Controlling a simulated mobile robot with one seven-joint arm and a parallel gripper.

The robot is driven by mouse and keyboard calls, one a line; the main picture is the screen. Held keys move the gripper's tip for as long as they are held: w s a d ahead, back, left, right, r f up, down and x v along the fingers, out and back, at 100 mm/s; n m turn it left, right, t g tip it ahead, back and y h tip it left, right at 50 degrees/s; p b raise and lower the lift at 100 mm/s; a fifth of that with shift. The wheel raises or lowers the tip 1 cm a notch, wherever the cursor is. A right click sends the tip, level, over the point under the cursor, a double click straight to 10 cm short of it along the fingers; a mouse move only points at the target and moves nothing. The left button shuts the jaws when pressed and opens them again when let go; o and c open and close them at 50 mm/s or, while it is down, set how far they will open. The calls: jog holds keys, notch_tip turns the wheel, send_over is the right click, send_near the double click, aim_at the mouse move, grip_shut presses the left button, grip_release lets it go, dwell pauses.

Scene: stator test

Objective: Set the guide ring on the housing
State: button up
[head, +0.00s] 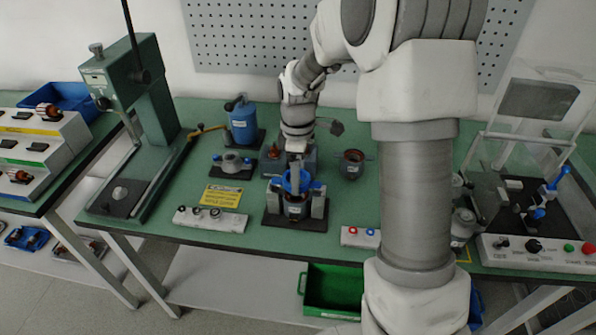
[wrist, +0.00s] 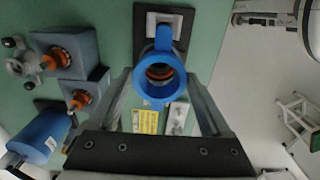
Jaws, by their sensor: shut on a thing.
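The guide ring (wrist: 147,92) is blue with a tab. It sits between the fingertips of my gripper (wrist: 158,80), which is shut on it. In the head view the ring (head: 293,182) is right over the housing (head: 294,211), a dark cylinder with a label. The housing stands upright in a fixture between grey blocks with blue handles. In the wrist view a dark bore with a copper-orange rim shows through the ring. I cannot tell whether the ring touches the housing. My gripper (head: 295,172) points down above the fixture.
The fixture's black base plate (head: 272,221) lies on the green table. A blue container (head: 242,122) stands behind left. Another dark cylinder (head: 352,163) stands to the right. A green press (head: 130,90) stands far left.

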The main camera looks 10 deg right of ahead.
jog(key=shift+f, duration=0.1)
dwell(0.3)
jog(key=shift+f+b, duration=0.65)
jog(key=shift+f, duration=0.4)
jog(key=shift+f+b, duration=0.3)
jog(key=shift+f, duration=0.2)
jog(key=o, duration=1.1)
jog(key=shift+o, duration=0.2)
